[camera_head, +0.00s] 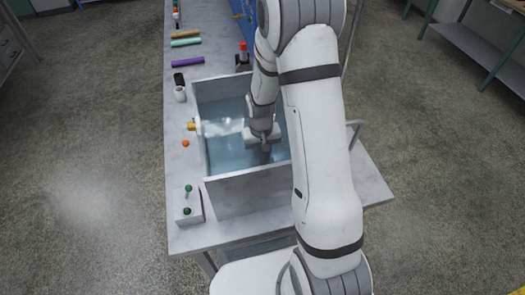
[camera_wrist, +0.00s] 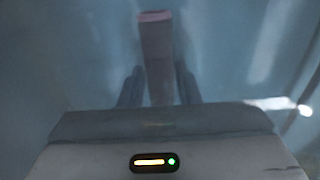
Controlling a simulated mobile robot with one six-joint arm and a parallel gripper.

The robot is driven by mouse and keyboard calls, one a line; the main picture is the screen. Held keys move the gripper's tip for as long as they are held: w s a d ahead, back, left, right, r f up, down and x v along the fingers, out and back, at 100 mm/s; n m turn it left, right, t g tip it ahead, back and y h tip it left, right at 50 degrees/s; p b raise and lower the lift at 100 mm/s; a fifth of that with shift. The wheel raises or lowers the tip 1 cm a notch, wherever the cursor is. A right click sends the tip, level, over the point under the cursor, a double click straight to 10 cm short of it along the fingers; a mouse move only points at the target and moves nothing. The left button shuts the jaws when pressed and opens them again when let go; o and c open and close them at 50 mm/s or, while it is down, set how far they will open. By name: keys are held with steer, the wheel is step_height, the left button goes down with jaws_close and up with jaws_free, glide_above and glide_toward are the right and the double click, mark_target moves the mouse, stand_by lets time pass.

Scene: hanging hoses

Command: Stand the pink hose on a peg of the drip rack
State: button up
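My gripper (camera_head: 264,147) points down into the water-filled basin (camera_head: 235,189) in the head view. In the wrist view its two fingers (camera_wrist: 159,85) lie close along both sides of a dull, dark tube with a pinkish end, which looks like the pink hose (camera_wrist: 155,45). The fingers appear shut on it, and the pinkish end sticks out past the fingertips. Blue haze dulls its colour. A small dark stand (camera_head: 243,65) with a red upright piece (camera_head: 243,47) is behind the basin, partly beside my arm; I cannot tell whether it is the drip rack.
A white block (camera_head: 187,207) with green knobs sits at front left. The basin walls surround my gripper.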

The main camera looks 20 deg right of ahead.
steer(key=o, duration=0.4)
steer(key=shift+c, duration=0.2)
steer(key=shift+r, duration=0.1)
